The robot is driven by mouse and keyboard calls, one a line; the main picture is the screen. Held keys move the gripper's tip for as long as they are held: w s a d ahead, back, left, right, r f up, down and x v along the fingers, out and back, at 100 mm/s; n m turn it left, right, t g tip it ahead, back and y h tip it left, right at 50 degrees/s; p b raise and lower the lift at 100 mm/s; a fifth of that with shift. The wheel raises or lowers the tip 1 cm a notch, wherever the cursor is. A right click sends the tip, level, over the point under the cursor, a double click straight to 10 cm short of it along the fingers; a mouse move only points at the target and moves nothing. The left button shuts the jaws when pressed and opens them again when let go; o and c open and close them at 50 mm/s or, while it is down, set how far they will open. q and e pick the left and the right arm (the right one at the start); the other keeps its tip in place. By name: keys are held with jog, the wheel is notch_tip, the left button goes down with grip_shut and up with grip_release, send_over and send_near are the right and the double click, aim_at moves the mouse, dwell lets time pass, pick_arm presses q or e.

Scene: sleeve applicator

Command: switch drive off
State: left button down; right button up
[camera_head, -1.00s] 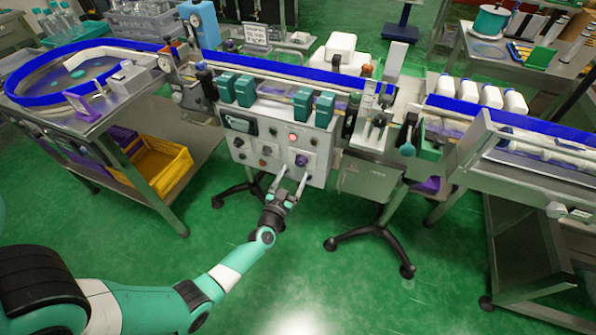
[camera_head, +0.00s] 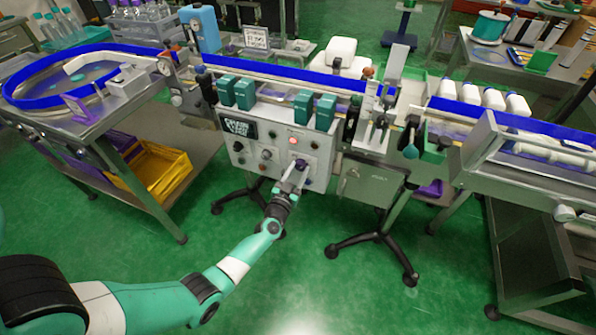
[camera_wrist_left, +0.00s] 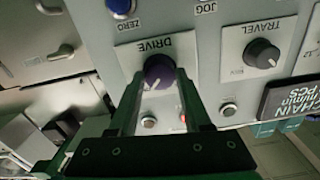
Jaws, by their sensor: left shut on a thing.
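The dark purple drive knob (camera_head: 301,163) is on its light plate on the front of the grey control panel (camera_head: 322,150). In the left wrist view, the knob (camera_wrist_left: 159,70) sits under the word DRIVE, between my fingertips. My left gripper (camera_head: 292,175) has its fingers close together at the knob, shut on it. The left wrist view shows the gripper (camera_wrist_left: 158,80) with one finger on each side of the knob. The fingers hide part of the plate, and I cannot read the knob's setting. My right gripper is in neither current view.
The dark travel knob (camera_wrist_left: 262,54) is beside the drive plate, with a blue zero button (camera_wrist_left: 121,8) nearby. A red button (camera_head: 293,140) and a display (camera_head: 240,127) are higher on the panel. Green blocks (camera_head: 303,108) overhang it.

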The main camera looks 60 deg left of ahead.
pick_arm(q)
jog(key=shift+n, duration=0.4)
jog(key=n, duration=1.2)
jog(key=shift+n, duration=2.6)
jog(key=shift+c, duration=1.7)
grip_release()
jog(key=shift+s, duration=0.1)
